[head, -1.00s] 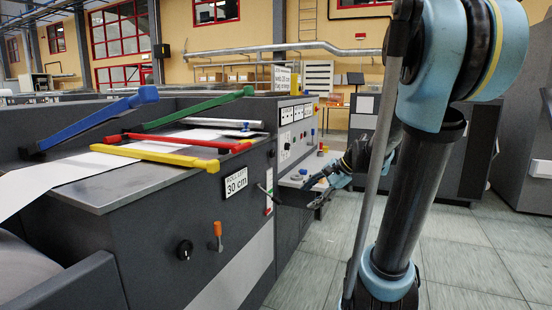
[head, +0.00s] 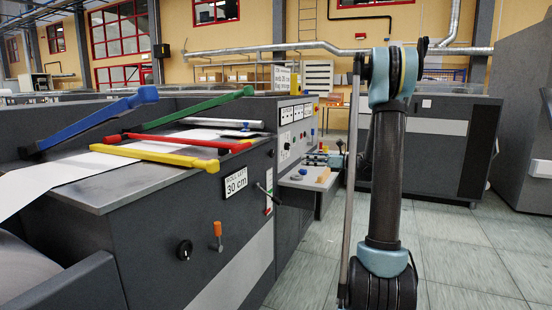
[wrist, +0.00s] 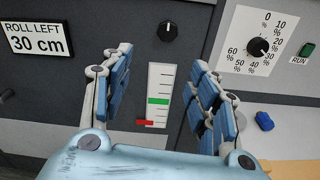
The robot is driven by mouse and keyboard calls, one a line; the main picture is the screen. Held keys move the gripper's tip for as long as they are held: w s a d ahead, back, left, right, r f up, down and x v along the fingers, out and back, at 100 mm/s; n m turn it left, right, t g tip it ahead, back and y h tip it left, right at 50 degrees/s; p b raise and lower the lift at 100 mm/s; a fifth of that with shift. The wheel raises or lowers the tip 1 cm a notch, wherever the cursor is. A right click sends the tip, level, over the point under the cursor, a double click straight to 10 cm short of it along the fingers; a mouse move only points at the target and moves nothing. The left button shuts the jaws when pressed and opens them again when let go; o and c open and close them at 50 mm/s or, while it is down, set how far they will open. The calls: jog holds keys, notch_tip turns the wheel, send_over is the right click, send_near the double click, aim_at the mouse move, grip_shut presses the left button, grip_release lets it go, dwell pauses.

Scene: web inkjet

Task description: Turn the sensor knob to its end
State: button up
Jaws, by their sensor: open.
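A black knob (wrist: 167,31) with a white mark sits on the dark machine face, above an upright scale (wrist: 160,95) with green and red marks. To its right, another black knob (wrist: 258,47) sits on a white percent dial marked 0 to 60%. I cannot tell from labels which is the sensor knob. My gripper (wrist: 160,62) is open and empty, its blue-padded fingers on either side of the scale in the wrist view. The scale knob appears just beyond the fingertips; no contact shows.
A green RUN button (wrist: 307,50) is right of the dial. The "ROLL LEFT 30 cm" sign (head: 236,182), an orange-handled lever (head: 218,236) and a black knob (head: 184,250) are on the machine's near side. Coloured bars lie over its top. Floor to the right is clear.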

jog(key=w, duration=0.1)
send_near(274, 154)
jog(key=shift+m+y, duration=0.3)
jog(key=shift+m, duration=0.1)
jog(key=x, duration=0.9)
jog(key=shift+f, duration=0.4)
jog(key=shift+w, duration=0.1)
jog(key=c, duration=1.1)
